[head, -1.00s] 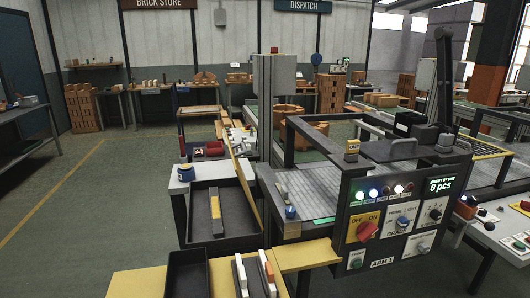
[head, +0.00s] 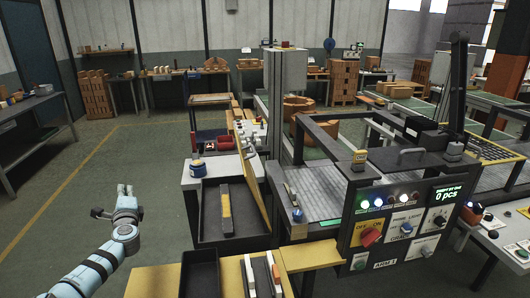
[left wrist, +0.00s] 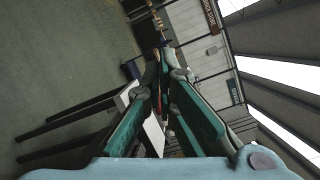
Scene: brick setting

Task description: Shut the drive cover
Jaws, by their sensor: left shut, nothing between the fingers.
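A tilted panel with a yellow edge (head: 256,180) stands raised along the right side of a black tray, against the machine (head: 405,225). It may be the drive cover, but I cannot tell for sure. A dark flat plate with a handle (head: 408,158) lies on the machine's top. My left gripper (head: 124,188) is at the left in the head view, over open floor. It is shut and empty, clear of the tray and the panel. In the left wrist view its teal fingers (left wrist: 166,80) point out ahead. My right gripper is not in view.
The black tray (head: 206,238) holds a grey and yellow bar (head: 226,208). A blue-capped jar (head: 198,168) stands on the white bench behind it. A yellow ledge (head: 310,256) and an open black box (head: 200,275) are in front. The floor at left is clear.

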